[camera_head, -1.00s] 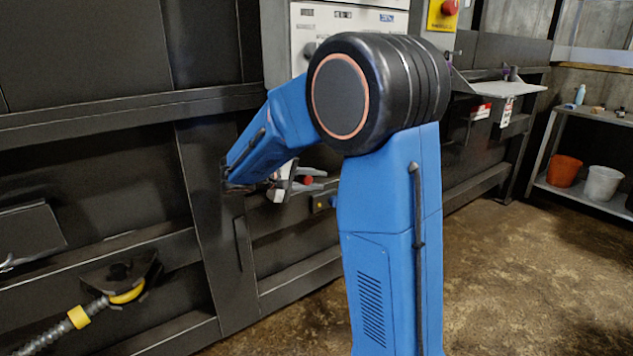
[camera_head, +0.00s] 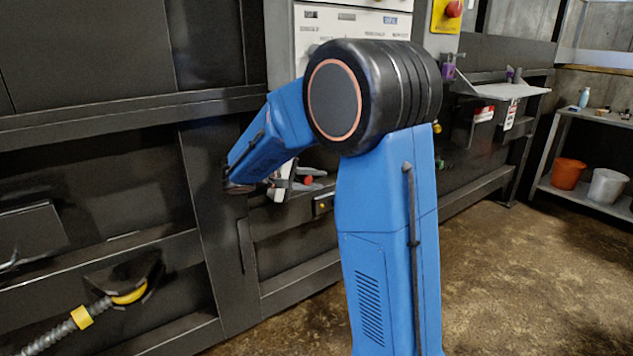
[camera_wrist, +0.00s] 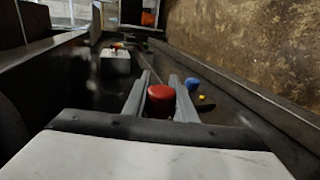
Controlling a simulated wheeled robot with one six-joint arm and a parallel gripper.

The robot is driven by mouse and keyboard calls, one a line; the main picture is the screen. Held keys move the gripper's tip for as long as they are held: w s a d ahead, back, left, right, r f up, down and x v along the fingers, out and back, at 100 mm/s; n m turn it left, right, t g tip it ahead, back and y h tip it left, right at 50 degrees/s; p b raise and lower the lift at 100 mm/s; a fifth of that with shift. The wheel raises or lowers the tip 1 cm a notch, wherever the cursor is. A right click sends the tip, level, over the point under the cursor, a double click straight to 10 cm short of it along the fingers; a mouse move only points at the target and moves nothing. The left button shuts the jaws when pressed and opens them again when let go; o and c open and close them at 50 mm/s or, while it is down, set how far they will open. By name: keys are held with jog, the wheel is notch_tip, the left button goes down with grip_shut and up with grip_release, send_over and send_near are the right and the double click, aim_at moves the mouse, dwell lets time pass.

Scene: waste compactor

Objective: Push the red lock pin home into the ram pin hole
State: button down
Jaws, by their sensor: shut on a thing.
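The red lock pin (camera_wrist: 161,93) shows in the wrist view as a red round head between the two grey fingers of my gripper (camera_wrist: 160,84). The fingers are shut on it. In the head view, the red of the pin (camera_head: 309,180) shows small at my gripper (camera_head: 300,184), close to the dark front of the compactor. My own blue arm covers part of this area. The ram pin hole cannot be made out, and how far the pin sits in anything cannot be told.
A control panel (camera_head: 350,22) and a red button on a yellow plate (camera_head: 446,14) are above. A grey hose with a yellow band (camera_head: 82,317) is at the lower left. A shelf with an orange bucket (camera_head: 568,173) stands at the right. Floor at the right is clear.

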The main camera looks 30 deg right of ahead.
jog(key=shift+w+a, duration=0.1)
jog(key=shift+w, duration=2.7)
dwell(0.8)
